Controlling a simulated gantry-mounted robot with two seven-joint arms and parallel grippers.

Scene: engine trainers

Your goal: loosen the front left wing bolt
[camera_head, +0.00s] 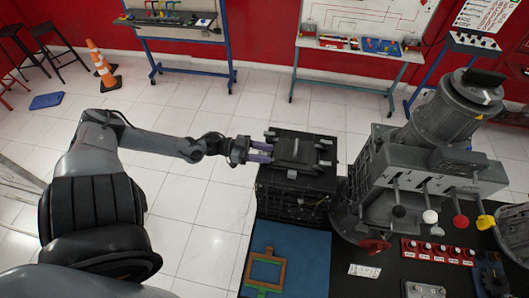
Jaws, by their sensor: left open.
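A black box-shaped unit (297,206) stands on the dark bench, with a dark raised plate (297,150) on its top. Small dark fittings sit around the plate; one is at the back left (271,133) and one at the right (325,143). They are too small to tell clearly as wing bolts. My left gripper (262,152) reaches in from the left, its two purplish fingers apart at the left edge of the unit's top. The front left wing bolt is not clearly visible; I cannot tell whether it lies between the fingers. My right gripper is not in view.
A large grey machine (438,160) with coloured lever knobs stands close to the right of the unit. A blue mat (310,250) with a wooden frame (266,270) lies in front. Floor left of the unit is clear.

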